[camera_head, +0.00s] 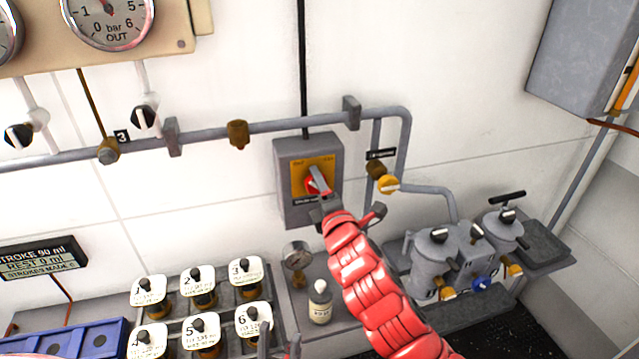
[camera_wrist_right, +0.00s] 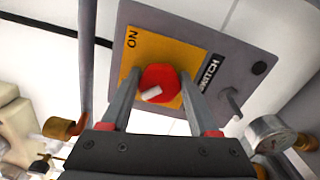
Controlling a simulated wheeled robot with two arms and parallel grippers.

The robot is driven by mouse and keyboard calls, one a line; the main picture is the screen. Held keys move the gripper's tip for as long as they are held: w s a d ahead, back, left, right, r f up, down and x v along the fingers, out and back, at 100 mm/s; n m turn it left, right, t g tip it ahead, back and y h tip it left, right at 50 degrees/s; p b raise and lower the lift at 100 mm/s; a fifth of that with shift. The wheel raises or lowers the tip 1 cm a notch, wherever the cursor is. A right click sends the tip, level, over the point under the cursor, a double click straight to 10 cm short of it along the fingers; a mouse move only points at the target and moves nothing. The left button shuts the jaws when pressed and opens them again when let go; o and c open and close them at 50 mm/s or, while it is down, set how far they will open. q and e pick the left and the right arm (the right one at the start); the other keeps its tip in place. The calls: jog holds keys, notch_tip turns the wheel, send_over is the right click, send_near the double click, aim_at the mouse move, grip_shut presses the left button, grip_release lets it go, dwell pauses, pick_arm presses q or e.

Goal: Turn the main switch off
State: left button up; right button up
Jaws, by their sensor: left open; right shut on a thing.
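The main switch is a grey wall box (camera_head: 292,153) with a yellow plate and a red knob (camera_head: 315,183). My right gripper (camera_head: 321,190) reaches it from below, its red arm covering the box's lower right corner. In the right wrist view, the red knob (camera_wrist_right: 160,78) sits between the two fingers of my right gripper (camera_wrist_right: 159,88), which is shut on it. A white mark shows at the knob's lower left. "ON" is readable on the yellow plate (camera_wrist_right: 137,50); the off label is not readable. My left gripper (camera_head: 278,343) is open at the bottom edge, partly cut off.
A grey pipe (camera_head: 275,126) runs above and beside the box. A small gauge (camera_head: 296,256) and a bottle (camera_head: 320,301) stand below. Several numbered valves (camera_head: 198,279) are at lower left. Grey canisters (camera_head: 432,255) are at right.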

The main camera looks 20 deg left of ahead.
dwell(0.3)
jog(key=o, duration=1.4)
jog(key=shift+c, duration=0.2)
jog(key=p+v, duration=0.9)
jog(key=v, duration=0.8)
jog(key=shift+s+p, duration=0.2)
jog(key=shift+p, duration=0.15)
